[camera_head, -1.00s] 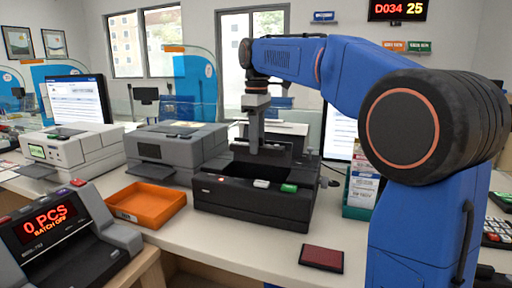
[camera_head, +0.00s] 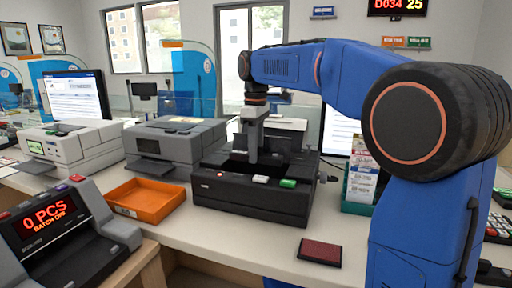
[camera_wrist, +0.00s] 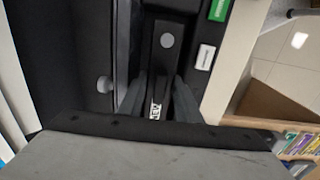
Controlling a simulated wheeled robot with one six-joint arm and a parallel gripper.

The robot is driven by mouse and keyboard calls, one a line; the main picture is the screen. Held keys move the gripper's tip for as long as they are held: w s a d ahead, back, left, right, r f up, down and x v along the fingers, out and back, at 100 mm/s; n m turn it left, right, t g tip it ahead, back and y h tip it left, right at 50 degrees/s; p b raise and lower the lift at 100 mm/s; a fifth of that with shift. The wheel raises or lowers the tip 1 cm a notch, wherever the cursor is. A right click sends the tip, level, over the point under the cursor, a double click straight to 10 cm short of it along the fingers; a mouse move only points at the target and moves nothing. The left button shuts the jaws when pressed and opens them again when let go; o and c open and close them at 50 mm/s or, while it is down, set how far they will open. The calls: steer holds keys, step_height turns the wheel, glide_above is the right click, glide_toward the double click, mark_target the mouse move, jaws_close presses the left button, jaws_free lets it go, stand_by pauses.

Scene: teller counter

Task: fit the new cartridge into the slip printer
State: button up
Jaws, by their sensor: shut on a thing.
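The slip printer (camera_head: 252,200) is the black machine in the middle of the counter, its top bay open. In the head view my gripper (camera_head: 251,158) points straight down into that bay, and the cartridge is hidden there. In the wrist view my gripper (camera_wrist: 158,98) is shut on the new cartridge (camera_wrist: 155,111), a dark piece with a white label, partly hidden between the fingers. The printer's dark bay surrounds them. I cannot tell whether the cartridge is seated.
A white button (camera_wrist: 205,57) and a green button (camera_wrist: 219,10) sit on the printer's front edge. An orange tray (camera_head: 147,202) stands to its left, a grey printer (camera_head: 172,147) behind that. A dark red pad (camera_head: 320,252) lies in front. A green leaflet holder (camera_head: 359,191) stands right.

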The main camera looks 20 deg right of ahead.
steer(key=shift+f, duration=1.35)
steer(key=shift+f, duration=0.1)
steer(key=o, duration=1.2)
steer(key=shift+w+r, duration=0.1)
steer(key=shift+r, duration=0.1)
steer(key=shift+r, duration=4.3)
